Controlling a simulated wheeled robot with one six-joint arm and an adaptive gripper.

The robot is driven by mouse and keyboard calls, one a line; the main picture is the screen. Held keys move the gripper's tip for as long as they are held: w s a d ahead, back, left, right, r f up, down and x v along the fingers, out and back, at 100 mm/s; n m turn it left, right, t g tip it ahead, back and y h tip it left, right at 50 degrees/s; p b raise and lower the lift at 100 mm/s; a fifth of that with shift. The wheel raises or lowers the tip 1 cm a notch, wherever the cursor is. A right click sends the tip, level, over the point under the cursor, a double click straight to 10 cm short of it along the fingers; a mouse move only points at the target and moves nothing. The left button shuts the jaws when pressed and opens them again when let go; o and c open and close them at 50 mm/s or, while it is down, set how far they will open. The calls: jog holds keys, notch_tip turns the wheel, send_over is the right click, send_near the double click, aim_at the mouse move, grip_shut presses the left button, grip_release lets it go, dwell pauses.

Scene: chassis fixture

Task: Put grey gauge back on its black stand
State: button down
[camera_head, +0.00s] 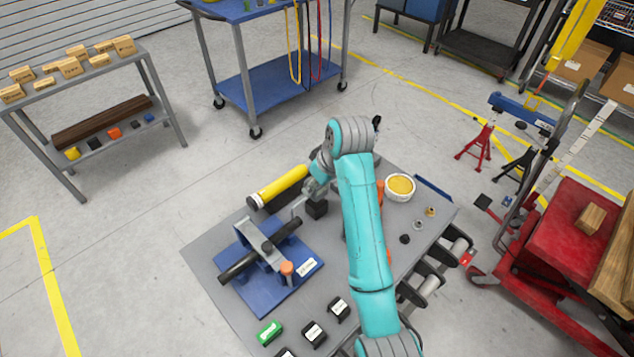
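A small grey bracket-like piece (298,206), which looks like the grey gauge, shows just left of a black block (317,209) that may be its black stand. My gripper (312,190) is at the top of these two, at the far part of the grey bench. The gripper is small and partly covered by my teal arm. I cannot tell whether its fingers are open or closed on the grey piece, or whether that piece touches the block.
A blue plate (305,279) carries a black rod (238,268) under a grey clamp frame (254,237) with an orange knob (287,268). A yellow tube (283,184) lies behind. A white tub (400,187) stands right. Several labelled blocks sit at the front.

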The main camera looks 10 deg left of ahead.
jog(key=shift+f, duration=1.3)
dwell(0.4)
jog(key=c, duration=0.6)
grip_release()
jog(key=shift+c, duration=0.2)
jog(key=shift+o, duration=1)
jog(key=shift+f, duration=0.1)
jog(key=v, duration=0.7)
